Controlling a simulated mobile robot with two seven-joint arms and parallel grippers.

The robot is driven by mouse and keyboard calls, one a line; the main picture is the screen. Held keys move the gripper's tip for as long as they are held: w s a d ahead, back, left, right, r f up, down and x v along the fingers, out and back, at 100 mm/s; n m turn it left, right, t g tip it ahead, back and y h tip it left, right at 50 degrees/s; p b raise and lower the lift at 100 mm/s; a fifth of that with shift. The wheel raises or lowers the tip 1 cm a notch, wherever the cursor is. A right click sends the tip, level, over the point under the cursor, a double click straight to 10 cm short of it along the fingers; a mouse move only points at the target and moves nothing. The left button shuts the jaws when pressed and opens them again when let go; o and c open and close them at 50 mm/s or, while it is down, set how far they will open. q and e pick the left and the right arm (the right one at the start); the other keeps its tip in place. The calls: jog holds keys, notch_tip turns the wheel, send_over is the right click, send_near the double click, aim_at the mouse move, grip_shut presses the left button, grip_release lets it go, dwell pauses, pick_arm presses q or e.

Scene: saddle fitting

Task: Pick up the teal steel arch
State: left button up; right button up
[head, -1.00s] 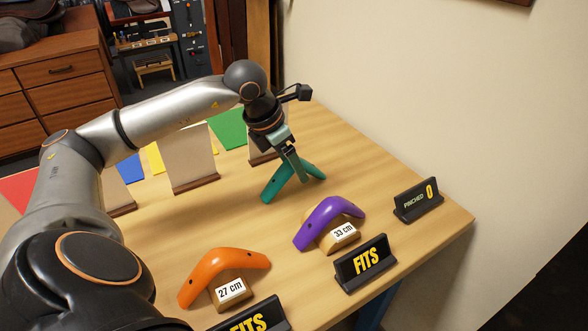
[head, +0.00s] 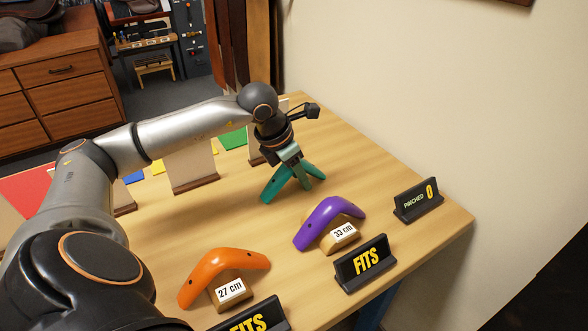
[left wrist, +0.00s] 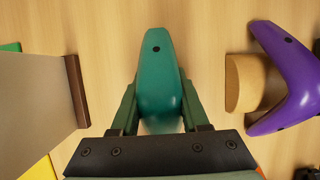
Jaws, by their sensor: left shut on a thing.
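The teal steel arch (head: 275,184) stands on the wooden table behind the purple arch in the head view. My left gripper (head: 293,164) is down on the top of the arch, with its fingers shut on it. In the left wrist view the teal arch (left wrist: 156,70) lies between the two fingers of the left gripper (left wrist: 156,112), one on each side. The lower part of the arch is hidden there by the gripper body. My right gripper is in neither view.
A purple arch (head: 330,214) on a block marked 33 cm and an orange arch (head: 222,268) on one marked 27 cm stand nearer. FITS signs (head: 366,263) and a PINCHED 0 sign (head: 418,200) stand by the edge. Upright panels (head: 190,165) line the table's left side.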

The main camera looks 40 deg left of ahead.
pick_arm(q)
grip_shut()
jog(key=shift+r, duration=0.1)
jog(key=shift+r, duration=0.55)
notch_tip(320, 180, up, 2)
jog(key=shift+d+r, duration=0.15)
jog(key=shift+r, duration=0.1)
jog(key=s+d+r+p, duration=0.1)
jog(key=s+d+r, duration=0.8)
jog(key=s, duration=0.1)
jog(key=shift+d+r+p, duration=0.15)
jog(key=shift+d+p, duration=0.05)
jog(key=shift+p, duration=0.15)
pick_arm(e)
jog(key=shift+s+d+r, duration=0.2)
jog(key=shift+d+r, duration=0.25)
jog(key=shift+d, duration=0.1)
